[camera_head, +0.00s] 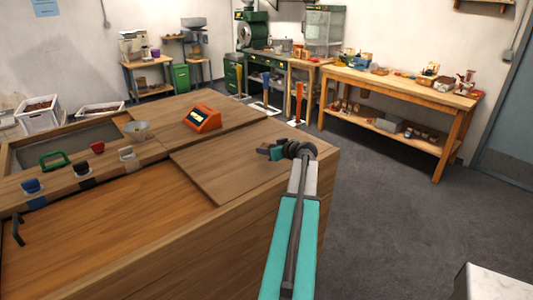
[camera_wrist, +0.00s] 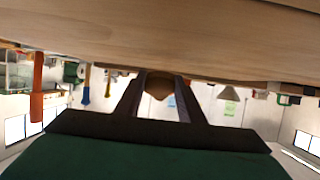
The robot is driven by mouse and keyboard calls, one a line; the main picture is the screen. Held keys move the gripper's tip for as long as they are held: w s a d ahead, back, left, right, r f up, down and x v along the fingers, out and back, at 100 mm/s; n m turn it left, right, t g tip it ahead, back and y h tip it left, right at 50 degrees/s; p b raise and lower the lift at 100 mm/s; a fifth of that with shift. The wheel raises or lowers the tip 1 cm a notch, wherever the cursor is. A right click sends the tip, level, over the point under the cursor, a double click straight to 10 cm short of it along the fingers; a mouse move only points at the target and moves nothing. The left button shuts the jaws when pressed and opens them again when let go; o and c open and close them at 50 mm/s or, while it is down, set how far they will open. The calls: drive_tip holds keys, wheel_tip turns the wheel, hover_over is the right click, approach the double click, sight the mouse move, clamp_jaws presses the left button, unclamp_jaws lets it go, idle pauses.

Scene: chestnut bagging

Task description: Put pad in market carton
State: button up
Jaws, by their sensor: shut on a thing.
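My gripper (camera_head: 264,149) is over the right end of the wooden bench, close to its top. In the wrist view the two dark fingers (camera_wrist: 161,78) close around a small brown rounded piece (camera_wrist: 159,86). I cannot tell for certain that this piece is the pad; in the head view it is too small to make out. I cannot single out the market carton by sight in either view.
White crates (camera_head: 38,116) stand at far left. A second table (camera_head: 400,85) holds small goods at back right. Grey floor (camera_head: 385,220) is clear between.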

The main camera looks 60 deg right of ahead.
drive_tip(key=shift+f+p, duration=0.4)
drive_tip(key=shift+f, duration=0.7)
drive_tip(key=shift+f, duration=0.1)
drive_tip(key=o, duration=1)
drive_tip(key=shift+s+a+r+b, duration=0.25)
drive_tip(key=shift+s+b, duration=0.05)
drive_tip(key=shift+s, duration=0.25)
drive_tip(key=b+v, duration=0.3)
drive_tip(key=v, duration=0.6)
drive_tip(key=shift+s+a+r, duration=0.1)
drive_tip(key=shift+s+r, duration=0.1)
drive_tip(key=shift+s, duration=0.1)
drive_tip(key=shift+s+a+r, duration=0.2)
drive_tip(key=shift+s+r, duration=0.05)
drive_tip(key=shift+s, duration=0.2)
drive_tip(key=shift+c, duration=0.4)
